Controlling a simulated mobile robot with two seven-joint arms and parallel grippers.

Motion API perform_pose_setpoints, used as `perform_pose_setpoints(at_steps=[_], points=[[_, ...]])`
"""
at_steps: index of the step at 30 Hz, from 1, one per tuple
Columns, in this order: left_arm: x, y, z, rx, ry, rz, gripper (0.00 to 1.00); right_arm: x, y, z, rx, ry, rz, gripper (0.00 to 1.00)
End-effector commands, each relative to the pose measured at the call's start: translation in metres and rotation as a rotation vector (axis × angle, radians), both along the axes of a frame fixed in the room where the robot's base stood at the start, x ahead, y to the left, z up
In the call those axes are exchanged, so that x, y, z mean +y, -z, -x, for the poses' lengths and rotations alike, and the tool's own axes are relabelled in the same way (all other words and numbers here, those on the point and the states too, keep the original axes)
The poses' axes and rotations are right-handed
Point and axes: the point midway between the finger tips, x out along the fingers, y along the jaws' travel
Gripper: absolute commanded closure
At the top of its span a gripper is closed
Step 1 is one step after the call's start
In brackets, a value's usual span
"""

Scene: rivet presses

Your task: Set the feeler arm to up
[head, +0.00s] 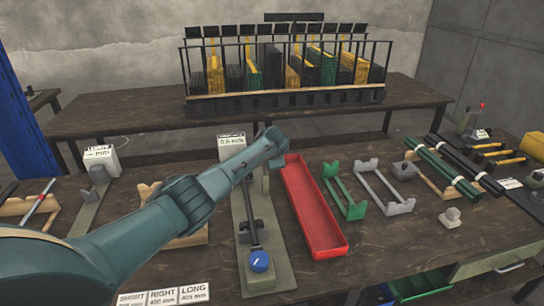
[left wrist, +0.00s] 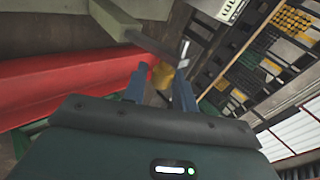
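An olive gauge stand with a long base plate (head: 265,278) is on the bench, with a blue knob (head: 259,261) on a dark lever at its near end and a sign at its far end (head: 232,144). My left gripper (head: 276,150) reaches over the stand's far end and hides part of it. In the left wrist view its two fingers (left wrist: 160,78) are apart. A brass-coloured piece (left wrist: 163,74) shows between them, not clearly touched. A grey bar (left wrist: 152,40) runs beyond them from an olive block (left wrist: 117,18). I cannot tell surely which part is the feeler arm. My right gripper is out of view.
A red tray (head: 314,210) lies just right of the stand. Green (head: 344,192) and grey (head: 384,190) cradles stand further right. A length gauge (head: 100,165) stands left. A rack (head: 285,95) is on the back table. Label cards (head: 163,297) lie at the front.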

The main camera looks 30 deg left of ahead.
Motion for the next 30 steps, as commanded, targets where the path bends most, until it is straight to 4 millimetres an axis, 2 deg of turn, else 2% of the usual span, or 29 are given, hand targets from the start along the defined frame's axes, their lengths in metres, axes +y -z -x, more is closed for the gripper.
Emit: perform_pose_setpoints(at_steps=[4,14,20,30], points=[[0.0,0.0,0.0,-0.001,0.0,0.001,0.61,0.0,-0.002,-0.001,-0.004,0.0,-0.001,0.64],[-0.001,-0.003,0.002,-0.002,0.001,0.003,0.61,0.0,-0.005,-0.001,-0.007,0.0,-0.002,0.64],[-0.008,-0.016,0.012,-0.003,0.003,0.003,0.61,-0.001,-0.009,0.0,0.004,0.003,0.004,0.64],[-0.026,-0.049,0.042,-0.005,0.002,0.002,0.61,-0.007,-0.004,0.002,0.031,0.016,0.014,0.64]])
